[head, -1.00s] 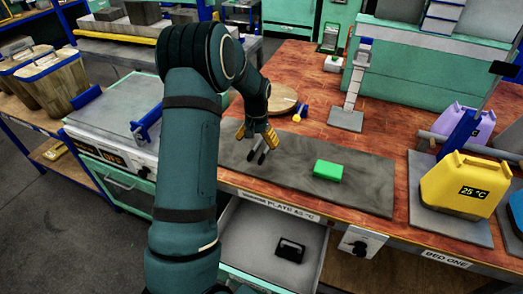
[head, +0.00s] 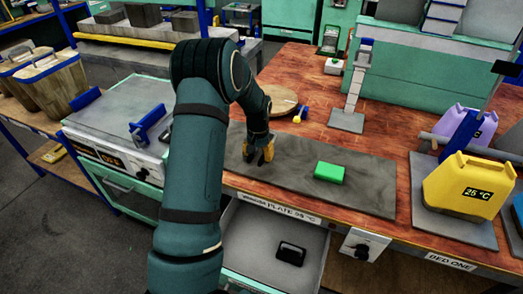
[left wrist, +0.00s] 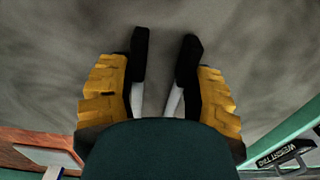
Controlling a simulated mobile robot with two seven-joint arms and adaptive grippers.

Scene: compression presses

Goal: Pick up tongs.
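I cannot make out any tongs in either view. My left gripper (head: 258,160) is over the left part of the dark grey plate (head: 365,184) on the bench, its yellow fingers pointing down. In the left wrist view the two black fingertips of the left gripper (left wrist: 167,50) stand apart, with only grey surface showing between them. Whether the tips touch the plate I cannot tell. My right gripper is not in view.
A green block (head: 329,172) lies on the plate. An open drawer (head: 240,245) below holds a black handled object (head: 290,253). A yellow container (head: 463,182) stands right.

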